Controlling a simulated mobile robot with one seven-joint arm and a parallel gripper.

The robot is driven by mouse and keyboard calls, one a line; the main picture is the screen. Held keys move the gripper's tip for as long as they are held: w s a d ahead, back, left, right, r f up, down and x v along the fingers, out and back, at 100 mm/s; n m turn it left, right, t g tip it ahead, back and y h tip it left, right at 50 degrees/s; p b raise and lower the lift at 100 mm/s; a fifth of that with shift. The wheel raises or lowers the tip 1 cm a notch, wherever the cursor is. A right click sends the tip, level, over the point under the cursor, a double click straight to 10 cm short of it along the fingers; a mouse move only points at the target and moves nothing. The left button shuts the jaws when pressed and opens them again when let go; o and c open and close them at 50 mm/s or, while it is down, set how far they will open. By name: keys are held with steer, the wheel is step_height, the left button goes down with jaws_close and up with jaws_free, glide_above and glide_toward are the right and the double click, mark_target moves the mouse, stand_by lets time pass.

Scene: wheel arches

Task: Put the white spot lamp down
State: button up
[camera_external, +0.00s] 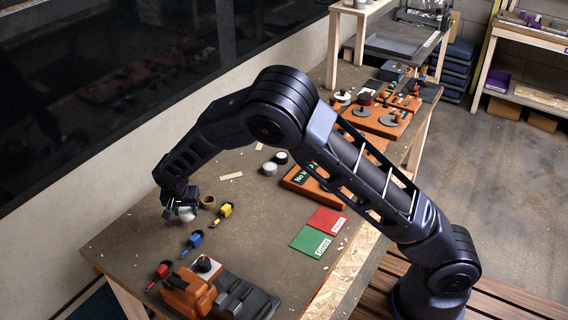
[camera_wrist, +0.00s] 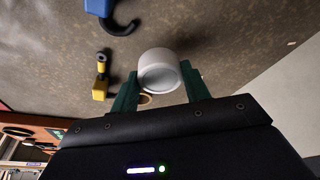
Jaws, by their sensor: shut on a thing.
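The white spot lamp (camera_wrist: 158,70) is a short white cylinder, seen in the wrist view between the two green fingers of my gripper (camera_wrist: 158,88). My gripper is shut on it. In the external view my gripper (camera_external: 183,208) points down near the left part of the workbench (camera_external: 125,235), with the white lamp (camera_external: 187,214) partly hidden under it. The lamp is at or just above the bench top; I cannot tell whether it touches.
A tape roll (camera_external: 208,202) and a yellow clamp (camera_external: 225,210) lie just right of my gripper. Blue (camera_external: 190,244) and red (camera_external: 157,275) tools lie nearer the front. Green (camera_external: 312,242) and red (camera_external: 327,220) cards lie farther right. Bare bench lies left of my gripper.

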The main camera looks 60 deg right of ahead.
mark_target(185, 212)
steer(key=shift+f, duration=1.75)
steer(key=shift+f, duration=0.1)
steer(key=o, duration=1)
